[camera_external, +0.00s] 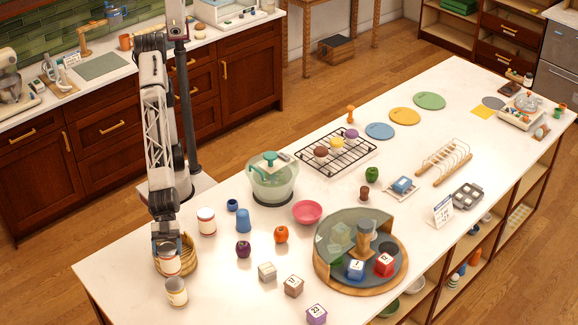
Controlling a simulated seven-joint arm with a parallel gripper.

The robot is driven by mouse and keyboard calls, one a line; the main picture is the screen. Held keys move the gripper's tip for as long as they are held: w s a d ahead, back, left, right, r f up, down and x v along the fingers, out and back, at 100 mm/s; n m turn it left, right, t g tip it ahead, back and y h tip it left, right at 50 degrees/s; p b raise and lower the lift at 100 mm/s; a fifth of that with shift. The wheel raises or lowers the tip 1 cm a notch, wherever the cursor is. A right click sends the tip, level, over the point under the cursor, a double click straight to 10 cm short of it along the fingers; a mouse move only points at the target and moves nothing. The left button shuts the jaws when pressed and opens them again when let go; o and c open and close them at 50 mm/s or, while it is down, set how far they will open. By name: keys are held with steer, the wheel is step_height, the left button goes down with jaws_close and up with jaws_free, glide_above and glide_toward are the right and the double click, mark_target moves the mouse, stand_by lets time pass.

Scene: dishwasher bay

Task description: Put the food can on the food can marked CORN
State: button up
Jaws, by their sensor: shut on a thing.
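My gripper (167,249) points down near the left end of the white island. It is shut on a food can (170,265) with a pale label and some red. The held can is upright in front of a wicker basket. Another food can (176,292), pale with a yellowish label, stands on the counter just below it in the picture. I cannot tell whether the two cans touch. A third can (207,222), white with a red band, stands to the right. The lettering is too small to read, so I cannot tell which can is marked CORN.
The wicker basket (188,256) stands close behind the held can. The counter's left corner is clear.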

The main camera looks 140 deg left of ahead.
mark_target(170, 266)
steer(key=shift+w+d+f, duration=0.1)
steer(key=shift+w+d, duration=0.25)
steer(key=shift+w, duration=0.25)
steer(key=shift+w+d, duration=0.35)
steer(key=shift+w, duration=0.25)
steer(key=shift+f, duration=0.1)
steer(key=shift+f, duration=1.65)
steer(key=shift+f, duration=0.1)
steer(key=o, duration=1.2)
steer(key=shift+f, duration=0.1)
steer(key=shift+v, duration=1.05)
steer(key=v, duration=1)
